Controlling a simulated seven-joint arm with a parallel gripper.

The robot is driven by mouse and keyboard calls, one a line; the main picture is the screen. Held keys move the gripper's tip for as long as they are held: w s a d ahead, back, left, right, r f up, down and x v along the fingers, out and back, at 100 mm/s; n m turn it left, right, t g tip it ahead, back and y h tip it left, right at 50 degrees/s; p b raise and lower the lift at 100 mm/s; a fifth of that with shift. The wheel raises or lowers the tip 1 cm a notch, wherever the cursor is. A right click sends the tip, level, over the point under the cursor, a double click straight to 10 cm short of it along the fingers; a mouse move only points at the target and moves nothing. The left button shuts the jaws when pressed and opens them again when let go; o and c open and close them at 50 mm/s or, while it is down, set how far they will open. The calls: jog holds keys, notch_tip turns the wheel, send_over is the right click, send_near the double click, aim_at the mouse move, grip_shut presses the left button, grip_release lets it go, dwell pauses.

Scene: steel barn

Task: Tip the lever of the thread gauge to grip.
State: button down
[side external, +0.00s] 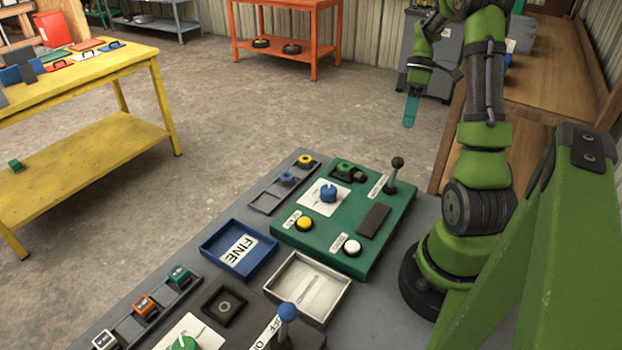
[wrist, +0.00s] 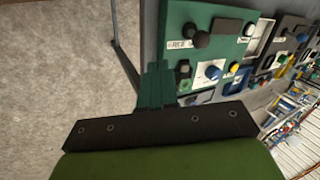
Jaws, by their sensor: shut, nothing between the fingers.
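The thread gauge looks to be the green panel (side external: 345,255) on the grey bench; it also shows in the wrist view (wrist: 237,50). Its black ball-topped lever (side external: 396,164) rises at the far right corner, nearly upright, leaning slightly right in the side view. A white label lies beside the lever's base; its words are too small to read surely. In the wrist view the lever's knob (wrist: 201,39) is right of and above my fingertips. My gripper (side external: 411,110) has teal fingers, shut and empty, pointing down. It hangs above and beyond the panel, apart from the lever.
The panel also carries a blue knob (side external: 328,192), a yellow button (side external: 304,223) and a white button (side external: 352,247). A blue tray (side external: 215,252) marked FINE and a pale tray (side external: 334,316) sit nearer. A blue-topped lever (side external: 287,312) stands at the front. Open floor lies beyond the bench.

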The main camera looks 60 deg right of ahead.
aim_at(395, 172)
jog(key=s+a+f, duration=0.1)
jog(key=a+f, duration=0.3)
jog(key=a, duration=0.2)
jog(key=shift+a+f, duration=0.25)
jog(key=shift+f, duration=0.15)
jog(key=shift+s+a, duration=0.1)
